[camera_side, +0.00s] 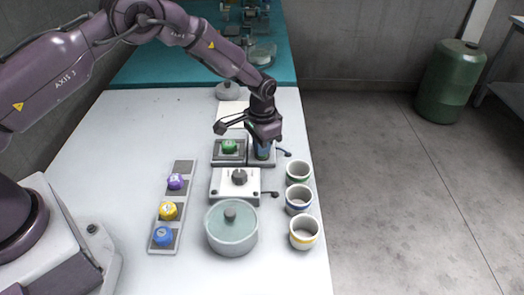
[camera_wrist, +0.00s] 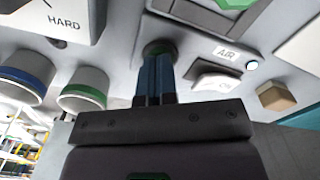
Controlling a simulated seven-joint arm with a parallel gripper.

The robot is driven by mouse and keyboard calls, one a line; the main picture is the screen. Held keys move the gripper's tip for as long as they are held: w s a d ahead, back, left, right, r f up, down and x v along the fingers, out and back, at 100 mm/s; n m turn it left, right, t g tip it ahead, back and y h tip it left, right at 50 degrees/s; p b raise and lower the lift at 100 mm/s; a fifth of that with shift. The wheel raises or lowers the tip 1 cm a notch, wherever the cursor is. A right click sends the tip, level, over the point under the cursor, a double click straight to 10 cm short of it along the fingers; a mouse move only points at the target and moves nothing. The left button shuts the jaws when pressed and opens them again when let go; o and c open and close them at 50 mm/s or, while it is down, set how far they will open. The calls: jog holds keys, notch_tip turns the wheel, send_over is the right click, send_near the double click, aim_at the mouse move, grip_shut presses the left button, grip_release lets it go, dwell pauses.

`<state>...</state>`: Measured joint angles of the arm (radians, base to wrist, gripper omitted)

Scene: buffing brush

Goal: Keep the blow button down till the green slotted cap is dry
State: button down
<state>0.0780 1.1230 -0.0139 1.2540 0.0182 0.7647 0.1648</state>
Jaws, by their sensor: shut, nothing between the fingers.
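The green slotted cap (camera_side: 229,147) sits in a dark square holder left of my gripper in the side view. A green patch at the top edge of the wrist view (camera_wrist: 237,3) appears to be part of it. Whether it is wet or dry cannot be told. My gripper (camera_side: 262,157) is shut and empty, pointing down at the panel beside the cap. In the wrist view the blue fingertips (camera_wrist: 158,60) are at a round button-like piece (camera_wrist: 158,47) and largely cover it. I cannot tell how far it is pressed. An AIR label (camera_wrist: 226,51) and a small bluish lamp (camera_wrist: 252,65) are close by.
A white rocker-like part (camera_wrist: 215,82) and a tan block (camera_wrist: 275,97) lie near the fingers. A white box with a knob (camera_side: 224,186), a lidded pot (camera_side: 231,241), rimmed cups (camera_side: 298,201) and a rack of coloured caps (camera_side: 163,221) stand nearer the camera.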

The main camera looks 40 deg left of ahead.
jog(key=shift+r, duration=3.4)
jog(key=s, duration=0.1)
jog(key=s+f, duration=0.1)
jog(key=s, duration=0.1)
jog(key=shift+a+g, duration=0.15)
jog(key=shift+g, duration=0.25)
jog(key=s+a+r+n+t, duration=0.1)
jog(key=s+a+r+t, duration=0.1)
jog(key=s+r, duration=1.1)
jog(key=s+a+r+n+t, duration=0.2)
jog(key=s+r+t, duration=0.2)
jog(key=s+r, duration=0.9)
jog(key=shift+s+r, duration=0.3)
jog(key=shift+s, duration=0.8)
